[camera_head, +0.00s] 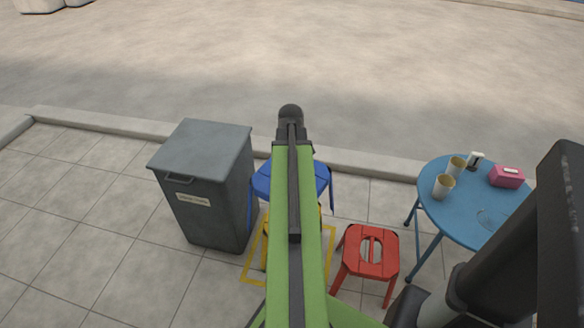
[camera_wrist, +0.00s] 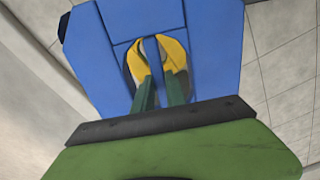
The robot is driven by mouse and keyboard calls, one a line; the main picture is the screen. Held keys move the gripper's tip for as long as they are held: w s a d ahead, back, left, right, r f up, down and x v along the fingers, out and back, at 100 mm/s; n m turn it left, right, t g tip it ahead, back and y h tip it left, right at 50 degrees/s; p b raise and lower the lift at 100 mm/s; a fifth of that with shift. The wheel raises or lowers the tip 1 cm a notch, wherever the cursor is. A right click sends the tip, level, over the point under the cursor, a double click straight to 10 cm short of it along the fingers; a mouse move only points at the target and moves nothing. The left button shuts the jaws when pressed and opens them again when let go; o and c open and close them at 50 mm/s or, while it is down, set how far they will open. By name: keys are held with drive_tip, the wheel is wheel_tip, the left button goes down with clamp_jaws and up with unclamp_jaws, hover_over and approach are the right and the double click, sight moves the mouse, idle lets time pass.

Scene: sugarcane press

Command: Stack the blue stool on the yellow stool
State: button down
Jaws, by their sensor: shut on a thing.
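The blue stool (camera_head: 318,178) shows on both sides of my arm in the head view, right of the grey bin. In the wrist view its seat (camera_wrist: 205,60) fills the upper middle. My gripper (camera_wrist: 161,88) reaches into the two seat openings and is shut on the bar between them. The yellow stool (camera_head: 264,226) is mostly hidden behind my arm, just below the blue stool in the head view. Yellow shows through the blue seat's openings in the wrist view. I cannot tell whether the two stools touch.
A grey lidded bin (camera_head: 207,190) stands close on the left. A yellow square outline (camera_head: 252,277) is marked on the paving around the yellow stool. A red stool (camera_head: 367,253) stands to the right. A blue round table (camera_head: 447,214) holds cups and a pink box (camera_head: 507,177).

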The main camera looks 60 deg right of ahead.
drive_tip(key=d+n, duration=0.1)
drive_tip(key=n, duration=0.1)
drive_tip(key=w+d+n, duration=0.1)
drive_tip(key=d+n, duration=0.1)
drive_tip(key=shift+d+r+n, duration=0.15)
drive_tip(key=shift+d+n, duration=0.05)
drive_tip(key=shift+n, duration=0.1)
wheel_tip(320, 180, down, 25)
drive_tip(key=b, duration=2.5)
drive_tip(key=shift+f, duration=0.2)
drive_tip(key=shift+f+b, duration=0.5)
drive_tip(key=shift+b, duration=0.05)
drive_tip(key=c, duration=1.3)
unclamp_jaws()
